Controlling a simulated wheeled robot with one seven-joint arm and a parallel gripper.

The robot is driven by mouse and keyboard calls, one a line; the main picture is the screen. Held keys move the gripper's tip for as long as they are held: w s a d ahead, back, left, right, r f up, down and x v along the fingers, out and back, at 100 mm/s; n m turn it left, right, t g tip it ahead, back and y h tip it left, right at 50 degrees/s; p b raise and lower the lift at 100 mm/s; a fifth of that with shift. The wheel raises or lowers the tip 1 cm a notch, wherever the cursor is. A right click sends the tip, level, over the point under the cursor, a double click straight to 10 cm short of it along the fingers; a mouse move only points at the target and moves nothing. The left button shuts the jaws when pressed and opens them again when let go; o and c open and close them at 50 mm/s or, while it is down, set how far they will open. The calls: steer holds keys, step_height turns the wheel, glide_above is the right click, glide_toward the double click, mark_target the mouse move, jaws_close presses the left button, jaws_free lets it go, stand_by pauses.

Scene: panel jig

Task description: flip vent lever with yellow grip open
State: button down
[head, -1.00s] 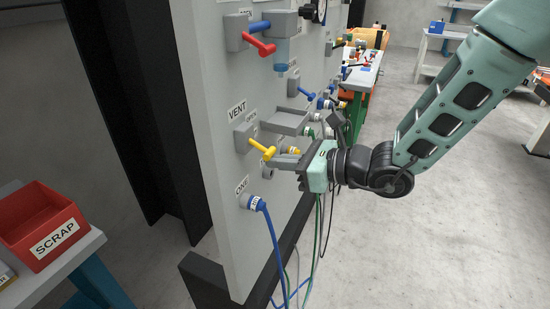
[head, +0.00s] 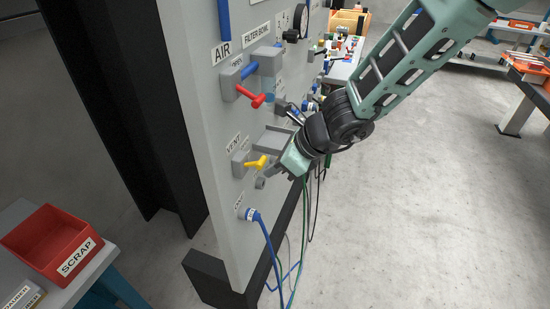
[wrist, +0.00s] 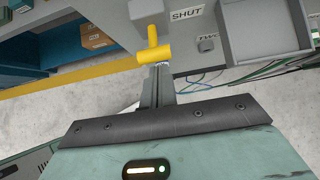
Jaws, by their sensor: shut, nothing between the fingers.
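The vent lever's yellow grip (head: 257,162) sticks out from its grey block (head: 239,163) under the VENT label, low on the grey panel. In the wrist view the yellow grip (wrist: 153,52) is a crossbar on a short stem, with a SHUT label to its right. My gripper (head: 272,175) is just right of and below the grip in the head view, its fingers shut and empty. In the wrist view the closed fingertips (wrist: 159,68) are at the grip's near edge; I cannot tell whether they touch it.
A red-handled AIR lever (head: 252,95) sits above on the panel (head: 225,130). A grey tray-like ledge (head: 273,139) is close above my gripper. A blue cable plug (head: 251,214) is below, with hanging cables.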

steer(key=shift+w+a+r+p, duration=0.1)
steer(key=shift+a+r+p, duration=0.05)
steer(key=shift+r+p, duration=0.6)
steer(key=shift+f, duration=0.15)
